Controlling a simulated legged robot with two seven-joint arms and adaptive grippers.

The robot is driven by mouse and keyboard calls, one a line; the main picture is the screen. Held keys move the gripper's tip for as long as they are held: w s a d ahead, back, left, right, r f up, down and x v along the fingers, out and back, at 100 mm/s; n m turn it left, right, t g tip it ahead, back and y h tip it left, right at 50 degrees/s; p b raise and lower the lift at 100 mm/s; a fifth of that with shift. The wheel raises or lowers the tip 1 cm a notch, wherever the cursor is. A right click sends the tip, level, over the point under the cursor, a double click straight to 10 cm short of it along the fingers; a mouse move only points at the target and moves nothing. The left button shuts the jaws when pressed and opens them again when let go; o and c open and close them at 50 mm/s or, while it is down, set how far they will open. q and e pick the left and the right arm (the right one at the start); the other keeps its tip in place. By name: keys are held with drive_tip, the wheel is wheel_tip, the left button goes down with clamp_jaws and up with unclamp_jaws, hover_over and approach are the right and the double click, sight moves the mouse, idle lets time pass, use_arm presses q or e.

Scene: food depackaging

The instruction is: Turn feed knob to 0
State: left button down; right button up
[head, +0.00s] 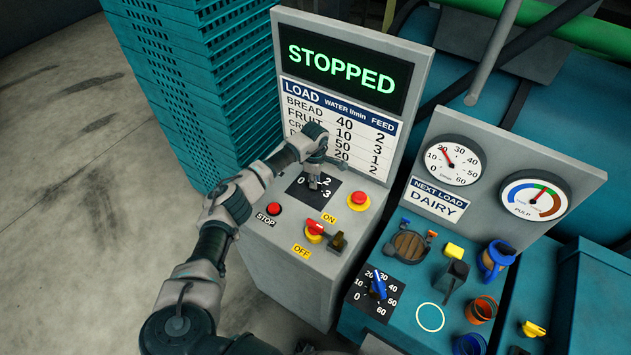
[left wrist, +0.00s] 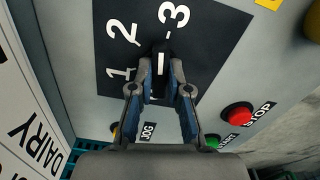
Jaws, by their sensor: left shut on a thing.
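In the left wrist view my left gripper (left wrist: 161,88) is shut on the black feed knob (left wrist: 162,56), one finger on each side. The knob's white line lies roughly in line with the tick beside the 3. The 1, 2 and 3 show on the plate (left wrist: 215,45); the 0 is hidden there. My right gripper is not in view.
The display (head: 344,70) reads STOPPED. Red stop button (head: 274,196), another red button (head: 358,198) and a red-handled switch (head: 314,230) sit close around the dial.

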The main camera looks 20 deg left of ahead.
use_arm(q)
drive_tip(key=n, duration=0.3)
drive_tip(key=shift+a+n+b, duration=0.25)
drive_tip(key=shift+n+b, duration=0.05)
drive_tip(key=shift+n, duration=0.1)
drive_tip(key=n, duration=0.4)
drive_tip(key=shift+w+n, duration=0.1)
drive_tip(key=shift+n, duration=0.2)
drive_tip(key=n, duration=0.4)
drive_tip(key=n+p, duration=0.1)
drive_tip(key=n, duration=0.4)
drive_tip(key=n+p, duration=0.1)
drive_tip(key=n, duration=0.2)
drive_tip(key=shift+f+n, duration=0.1)
drive_tip(key=shift+n, duration=0.2)
drive_tip(key=n+p, duration=0.1)
drive_tip(key=n, duration=0.3)
drive_tip(key=shift+s+p, duration=0.2)
drive_tip(key=shift+p, duration=0.2)
drive_tip(key=n+p, duration=0.2)
drive_tip(key=n, duration=0.3)
drive_tip(key=shift+d+n, duration=0.1)
drive_tip(key=shift+n, duration=0.2)
drive_tip(key=shift+f+n+p, duration=0.15)
drive_tip(key=shift+n+p, duration=0.75)
drive_tip(key=shift+n, duration=0.5)
